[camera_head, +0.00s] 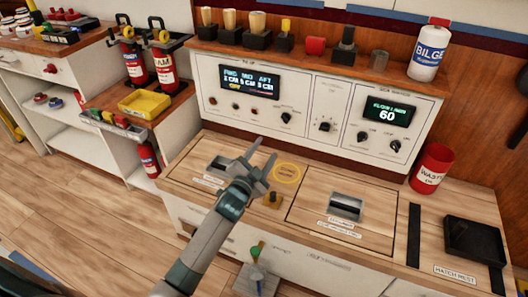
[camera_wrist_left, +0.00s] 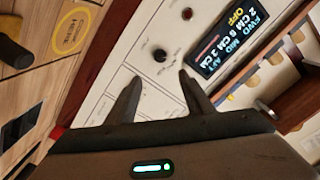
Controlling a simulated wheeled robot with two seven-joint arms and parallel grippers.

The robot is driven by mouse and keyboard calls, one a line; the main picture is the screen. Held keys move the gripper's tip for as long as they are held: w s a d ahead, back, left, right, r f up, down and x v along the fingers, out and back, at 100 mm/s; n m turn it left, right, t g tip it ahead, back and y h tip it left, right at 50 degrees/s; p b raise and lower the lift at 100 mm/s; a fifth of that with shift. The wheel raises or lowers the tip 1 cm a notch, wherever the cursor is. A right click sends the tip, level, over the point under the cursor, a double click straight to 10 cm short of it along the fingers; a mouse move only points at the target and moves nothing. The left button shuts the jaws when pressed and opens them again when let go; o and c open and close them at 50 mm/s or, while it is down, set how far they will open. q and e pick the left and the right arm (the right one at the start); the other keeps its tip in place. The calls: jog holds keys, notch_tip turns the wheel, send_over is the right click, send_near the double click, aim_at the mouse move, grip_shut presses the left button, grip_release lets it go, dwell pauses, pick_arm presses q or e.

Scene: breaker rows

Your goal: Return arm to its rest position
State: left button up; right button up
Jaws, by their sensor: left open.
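My left arm reaches up from the bottom of the head view. Its gripper (camera_head: 262,152) is open, with nothing between its fingers. It hangs above the wooden console top, to the left of the round yellow label (camera_head: 286,173), and in front of the left control panel (camera_head: 236,99). In the left wrist view both fingers of the gripper (camera_wrist_left: 159,77) are spread and point at the white panel face with its dark knob (camera_wrist_left: 159,55) and display (camera_wrist_left: 217,43). The arm hides part of the console top and front. My right gripper is not in view.
A red waste bin (camera_head: 432,168) and a black tray (camera_head: 472,241) stand at the right. A hatch with a dark handle (camera_head: 345,206) is in the middle. Fire extinguishers (camera_head: 162,62) and a yellow tray (camera_head: 145,103) are at left.

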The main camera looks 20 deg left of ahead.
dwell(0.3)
